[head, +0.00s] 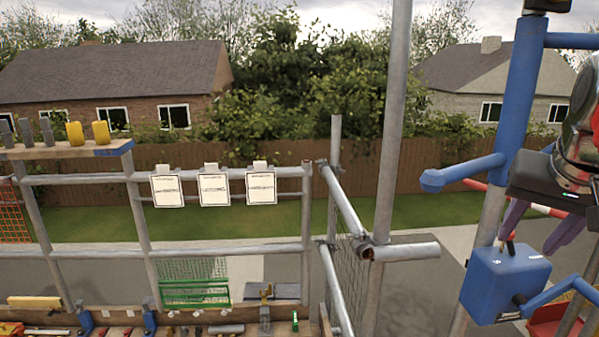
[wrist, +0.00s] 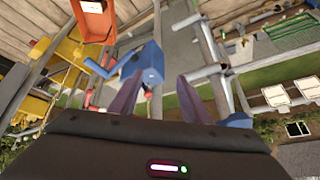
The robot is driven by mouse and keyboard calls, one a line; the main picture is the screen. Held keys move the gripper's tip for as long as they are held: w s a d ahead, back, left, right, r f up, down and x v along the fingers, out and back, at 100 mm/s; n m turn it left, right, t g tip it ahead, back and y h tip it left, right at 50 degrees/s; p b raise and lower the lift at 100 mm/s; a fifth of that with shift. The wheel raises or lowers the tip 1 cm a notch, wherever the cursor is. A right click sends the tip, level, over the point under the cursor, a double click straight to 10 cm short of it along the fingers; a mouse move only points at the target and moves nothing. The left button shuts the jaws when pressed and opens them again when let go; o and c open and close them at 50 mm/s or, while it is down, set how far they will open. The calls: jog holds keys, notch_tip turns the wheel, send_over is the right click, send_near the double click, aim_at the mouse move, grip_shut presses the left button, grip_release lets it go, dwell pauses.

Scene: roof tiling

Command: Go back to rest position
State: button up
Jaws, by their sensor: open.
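My gripper (head: 530,236) is at the right edge of the head view, pointing down with its two purple fingers spread apart. In the wrist view the fingers (wrist: 160,82) are also apart, with nothing held between them. A blue box (head: 506,283) with a black lever on top lies just below and beyond the fingers in the head view. The blue box also shows in the wrist view (wrist: 142,64), near the left finger. I cannot tell whether the fingers touch it. Part of my arm is cut off by the frame.
Scaffold poles (head: 392,120) and a blue post (head: 513,110) stand close to my gripper. Three white cards (head: 214,190) hang on a rail. A shelf (head: 60,151) and a lower plank with tools and a green mesh basket (head: 195,292) are at left. An orange container (wrist: 93,20) shows in the wrist view.

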jog(key=s+a+f+n+y, duration=0.1)
jog(key=s+a+f+n, duration=0.2)
jog(key=a+f, duration=0.8)
jog(key=s+a+f+n+y, duration=0.1)
jog(key=s+a+f+n, duration=0.2)
jog(key=a+f, duration=0.8)
jog(key=shift+s+a+f+n+y, duration=0.15)
jog(key=shift+s+f+n+y, duration=0.2)
jog(key=shift+n, duration=0.35)
jog(key=shift+w, duration=0.1)
